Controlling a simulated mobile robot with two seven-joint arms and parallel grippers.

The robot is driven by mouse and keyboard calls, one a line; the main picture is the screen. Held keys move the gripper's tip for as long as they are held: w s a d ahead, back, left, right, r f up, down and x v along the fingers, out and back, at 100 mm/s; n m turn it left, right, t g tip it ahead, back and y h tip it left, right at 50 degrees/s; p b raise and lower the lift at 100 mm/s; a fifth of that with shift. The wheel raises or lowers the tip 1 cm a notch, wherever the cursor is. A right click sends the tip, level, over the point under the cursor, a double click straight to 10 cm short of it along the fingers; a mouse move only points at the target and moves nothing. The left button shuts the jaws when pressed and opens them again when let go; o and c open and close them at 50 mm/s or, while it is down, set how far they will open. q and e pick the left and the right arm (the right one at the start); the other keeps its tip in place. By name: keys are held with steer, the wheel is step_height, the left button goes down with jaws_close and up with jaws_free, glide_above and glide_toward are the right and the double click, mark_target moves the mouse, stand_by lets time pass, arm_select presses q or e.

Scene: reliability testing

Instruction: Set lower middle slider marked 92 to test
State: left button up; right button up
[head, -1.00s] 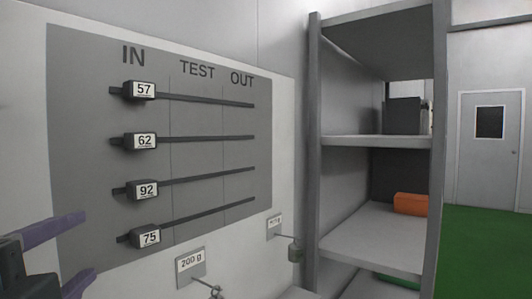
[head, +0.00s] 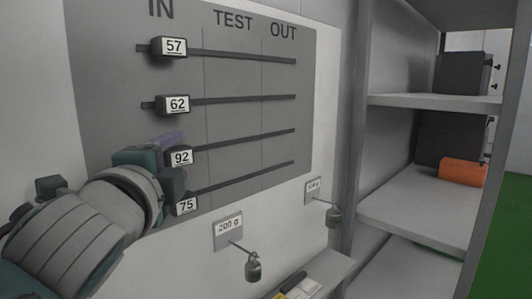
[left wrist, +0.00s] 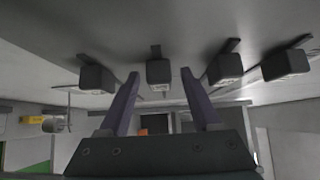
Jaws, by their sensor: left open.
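The slider marked 92 (head: 181,157) sits at the IN end of its track, third from the top on the grey board. My left gripper (head: 166,162) is at its left side in the head view, partly covering its body. In the left wrist view the open purple fingers (left wrist: 160,75) are on either side of one dark slider block (left wrist: 158,72), which matches 92. Whether they touch it is unclear. The other sliders, 57 (head: 174,47), 62 (head: 177,104) and 75 (head: 186,205), are also at IN. My right gripper is not in view.
The TEST column (head: 232,90) lies right of IN, with bare track there. Below the board are a 200 g label (head: 228,229) and a hanging weight (head: 253,266). A grey shelf (head: 420,190) with an orange box (head: 463,171) stands at right.

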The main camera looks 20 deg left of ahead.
arm_select(q)
steer(key=shift+c, duration=0.3)
jaws_close()
stand_by(1.1)
